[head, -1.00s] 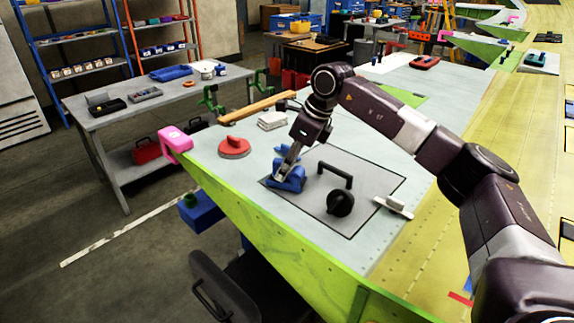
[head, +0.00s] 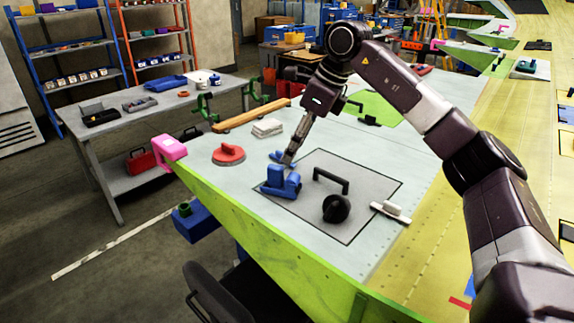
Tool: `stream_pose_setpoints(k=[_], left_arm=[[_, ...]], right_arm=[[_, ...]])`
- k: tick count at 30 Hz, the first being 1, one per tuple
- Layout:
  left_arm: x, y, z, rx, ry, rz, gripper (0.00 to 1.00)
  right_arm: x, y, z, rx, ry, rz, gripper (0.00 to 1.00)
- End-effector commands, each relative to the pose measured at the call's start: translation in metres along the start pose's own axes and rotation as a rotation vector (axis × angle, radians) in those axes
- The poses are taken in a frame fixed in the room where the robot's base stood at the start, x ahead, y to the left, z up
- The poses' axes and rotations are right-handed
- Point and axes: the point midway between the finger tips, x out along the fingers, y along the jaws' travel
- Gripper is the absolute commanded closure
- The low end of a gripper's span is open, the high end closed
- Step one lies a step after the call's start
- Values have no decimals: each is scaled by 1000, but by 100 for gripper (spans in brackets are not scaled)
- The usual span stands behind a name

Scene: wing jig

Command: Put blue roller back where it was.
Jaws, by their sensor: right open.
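My left gripper is not in view.
On the mat are a black handle (head: 331,180) and a round black knob (head: 336,209). A red round tool (head: 229,153) and a white stack (head: 267,128) lie to the left. A pale block (head: 391,212) lies at the mat's right edge. The front left panel is clear.

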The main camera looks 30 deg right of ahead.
Motion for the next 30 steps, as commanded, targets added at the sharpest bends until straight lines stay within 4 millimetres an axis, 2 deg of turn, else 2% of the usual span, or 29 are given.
stream_pose_setpoints(k=[3,8,26,30], left_arm=[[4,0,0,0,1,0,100],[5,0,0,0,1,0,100],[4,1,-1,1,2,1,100],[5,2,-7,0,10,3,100]], right_arm=[[-17,0,0,0,-2,0,48],[-29,0,0,0,0,1,48],[-30,0,0,0,0,1,48],[-30,0,0,0,0,1,48]])
